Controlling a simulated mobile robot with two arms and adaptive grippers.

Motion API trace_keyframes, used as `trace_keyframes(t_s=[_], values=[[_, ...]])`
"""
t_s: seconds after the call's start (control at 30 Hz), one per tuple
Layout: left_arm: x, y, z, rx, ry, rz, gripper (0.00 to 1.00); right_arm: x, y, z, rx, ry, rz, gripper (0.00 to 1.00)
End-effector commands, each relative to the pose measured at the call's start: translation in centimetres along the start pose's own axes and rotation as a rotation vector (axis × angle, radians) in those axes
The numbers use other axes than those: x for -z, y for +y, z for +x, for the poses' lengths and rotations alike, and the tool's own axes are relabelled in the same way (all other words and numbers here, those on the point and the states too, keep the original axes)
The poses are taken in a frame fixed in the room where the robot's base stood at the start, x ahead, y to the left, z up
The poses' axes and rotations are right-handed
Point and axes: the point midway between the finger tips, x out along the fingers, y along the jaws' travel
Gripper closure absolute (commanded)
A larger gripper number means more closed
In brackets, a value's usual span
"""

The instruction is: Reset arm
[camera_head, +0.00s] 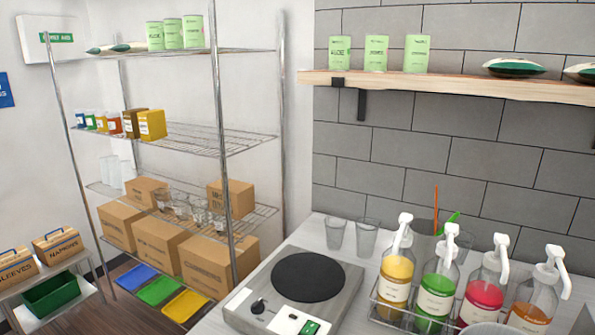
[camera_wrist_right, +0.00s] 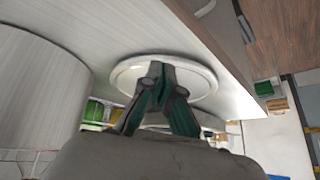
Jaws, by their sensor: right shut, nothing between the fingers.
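My right gripper (camera_wrist_right: 161,72) shows in the right wrist view, its dark green and black fingers brought together at the tips. It is shut with nothing between the fingers. Behind its tips is a round white disc (camera_wrist_right: 205,75) on a pale surface; I cannot tell the distance between them. Neither gripper shows in the head view, and my left gripper is in no view.
In the head view, a hot plate (camera_head: 308,277) and clear cups (camera_head: 335,233) stand on the counter (camera_head: 318,222). Pump bottles (camera_head: 436,290) fill its right side. A wire rack (camera_head: 200,140) with boxes stands left. A wooden shelf (camera_head: 450,86) is above.

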Motion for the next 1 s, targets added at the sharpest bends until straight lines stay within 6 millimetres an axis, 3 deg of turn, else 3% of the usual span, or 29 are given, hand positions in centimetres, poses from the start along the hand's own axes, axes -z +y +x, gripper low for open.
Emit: trace_keyframes(t_s=[0.1, 0.27, 0.47, 0.67, 0.77, 0.87, 1.0], values=[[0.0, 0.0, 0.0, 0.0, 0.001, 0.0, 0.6, -4.5, -0.2, -0.9, -0.02, -0.134, -0.098, 1.0], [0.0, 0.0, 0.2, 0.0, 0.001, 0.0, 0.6, -9.2, -0.2, -1.8, -0.037, -0.285, -0.207, 1.0], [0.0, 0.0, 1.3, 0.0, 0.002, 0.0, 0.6, -11.5, 0.1, 4.7, -0.034, -0.298, -0.2, 1.0], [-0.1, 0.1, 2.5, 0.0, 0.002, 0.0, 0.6, -15.2, 0.6, 11.2, -0.031, -0.323, -0.201, 1.0], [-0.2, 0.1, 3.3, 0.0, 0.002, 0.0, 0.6, -18.1, 0.9, 15.1, -0.03, -0.341, -0.203, 1.0], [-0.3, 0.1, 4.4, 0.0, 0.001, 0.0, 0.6, -22.3, 1.5, 19.7, -0.028, -0.363, -0.205, 1.0], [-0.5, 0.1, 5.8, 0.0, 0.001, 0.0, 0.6, -29.1, 2.6, 25.3, -0.027, -0.394, -0.21, 1.0]])
